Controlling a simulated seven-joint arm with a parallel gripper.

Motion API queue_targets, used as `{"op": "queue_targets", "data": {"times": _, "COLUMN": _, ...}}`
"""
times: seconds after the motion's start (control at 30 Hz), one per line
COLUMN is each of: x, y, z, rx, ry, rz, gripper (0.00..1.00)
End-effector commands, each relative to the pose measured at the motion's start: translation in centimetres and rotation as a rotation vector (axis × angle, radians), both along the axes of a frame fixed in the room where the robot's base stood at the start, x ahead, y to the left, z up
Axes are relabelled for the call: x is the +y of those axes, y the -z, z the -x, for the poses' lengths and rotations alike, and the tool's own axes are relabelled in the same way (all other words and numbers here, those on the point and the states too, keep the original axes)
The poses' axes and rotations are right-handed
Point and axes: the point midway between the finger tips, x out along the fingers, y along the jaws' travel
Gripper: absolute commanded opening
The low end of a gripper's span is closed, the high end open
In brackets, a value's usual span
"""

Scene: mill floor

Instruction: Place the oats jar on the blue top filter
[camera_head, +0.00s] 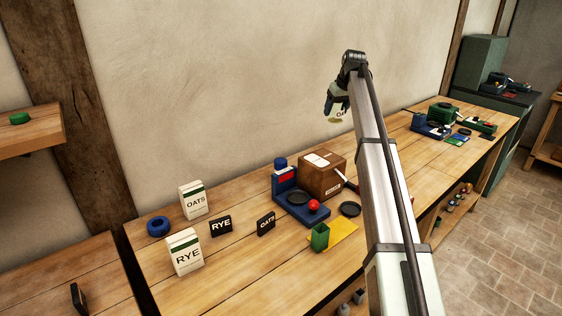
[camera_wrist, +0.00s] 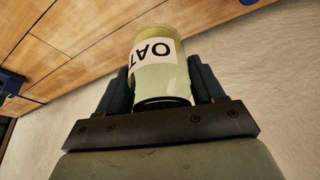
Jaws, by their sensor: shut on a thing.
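My gripper (camera_head: 335,102) is raised above the back of the long table, in front of the wall. It is shut on the oats jar (camera_head: 338,114), a pale greenish clear jar with a white label. In the wrist view the oats jar (camera_wrist: 158,80) sits between the two dark fingers, its OATS lettering upside down and partly cut off. A blue machine (camera_head: 316,215) with a blue-capped top, a dark round plate and a red ball stands below left. A second blue machine (camera_head: 430,127) stands further right. I cannot tell which part is the blue top filter.
A brown box (camera_head: 322,178) stands beside the near blue machine. OATS (camera_head: 193,200) and RYE (camera_head: 184,252) packets, small dark signs, a blue ring (camera_head: 158,226) and a green cup (camera_head: 320,237) are on the table. A green machine (camera_head: 441,112) stands at the far right.

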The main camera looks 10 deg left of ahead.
Motion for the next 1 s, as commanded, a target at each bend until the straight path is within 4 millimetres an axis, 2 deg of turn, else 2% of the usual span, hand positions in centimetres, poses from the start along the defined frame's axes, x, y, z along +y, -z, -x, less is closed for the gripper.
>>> {"op": "queue_targets", "data": {"times": 0.17, "x": 6.0, "y": 0.0, "z": 1.0, "rx": -0.001, "ry": -0.069, "rz": -0.001, "gripper": 0.25}}
{"op": "queue_targets", "data": {"times": 0.3, "x": 11.6, "y": 0.0, "z": 2.4, "rx": -0.001, "ry": -0.134, "rz": -0.001, "gripper": 0.25}}
{"op": "queue_targets", "data": {"times": 0.5, "x": 17.4, "y": 0.0, "z": 4.1, "rx": -0.001, "ry": -0.204, "rz": -0.001, "gripper": 0.25}}
{"op": "queue_targets", "data": {"times": 0.7, "x": 20.6, "y": 0.4, "z": 5.2, "rx": 0.0, "ry": -0.243, "rz": -0.001, "gripper": 0.25}}
{"op": "queue_targets", "data": {"times": 1.0, "x": 20.3, "y": 4.5, "z": 5.1, "rx": -0.001, "ry": -0.238, "rz": -0.001, "gripper": 0.25}}
